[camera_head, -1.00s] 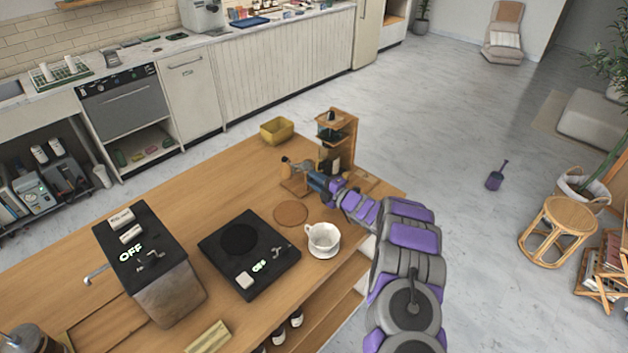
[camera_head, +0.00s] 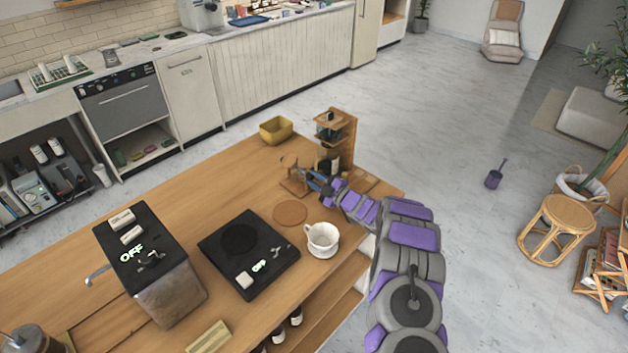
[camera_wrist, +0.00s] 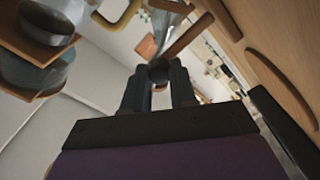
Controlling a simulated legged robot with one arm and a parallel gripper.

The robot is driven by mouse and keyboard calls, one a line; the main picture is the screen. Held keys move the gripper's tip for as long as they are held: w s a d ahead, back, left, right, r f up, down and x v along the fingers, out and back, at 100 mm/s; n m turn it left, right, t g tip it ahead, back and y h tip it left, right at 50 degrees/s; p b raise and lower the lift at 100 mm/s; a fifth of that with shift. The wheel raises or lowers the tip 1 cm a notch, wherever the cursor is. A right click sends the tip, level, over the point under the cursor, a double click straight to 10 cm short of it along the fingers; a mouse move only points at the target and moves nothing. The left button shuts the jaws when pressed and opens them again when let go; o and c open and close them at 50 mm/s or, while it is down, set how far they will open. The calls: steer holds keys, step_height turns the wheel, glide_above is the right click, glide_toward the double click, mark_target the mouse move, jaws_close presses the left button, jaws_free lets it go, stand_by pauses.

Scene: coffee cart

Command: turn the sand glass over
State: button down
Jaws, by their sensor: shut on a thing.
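The sand glass (camera_head: 289,161) is small in the head view, near the far right part of the wooden counter. Its round wooden end shows just left of my gripper (camera_head: 308,178). In the wrist view, my gripper (camera_wrist: 158,80) is shut on the sand glass, with a dark rounded part between the fingertips. Clear glass (camera_wrist: 147,47) and a wooden piece (camera_wrist: 188,36) show beyond the fingers. The sand glass looks tilted, but its exact angle and the sand are hard to make out. The fingers hide part of it.
A wooden stand with glassware (camera_head: 350,131) rises close behind my gripper. A round coaster (camera_head: 290,213), a white cup (camera_head: 322,236) and a black scale (camera_head: 233,263) lie nearer. Some bare counter (camera_head: 225,185) is left of the sand glass.

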steer(key=shift+d+f, duration=0.15)
steer(key=shift+f, duration=0.15)
steer(key=c, duration=1.2)
jaws_free()
steer(key=shift+c, duration=0.2)
steer(key=o, duration=0.3)
steer(key=shift+r, duration=0.15)
steer(key=shift+o, duration=0.2)
steer(key=p+v, duration=0.2)
steer(key=v, duration=1.5)
steer(key=shift+s+d+p, duration=0.1)
steer(key=shift+d+p, duration=0.1)
steer(key=shift+p, duration=0.1)
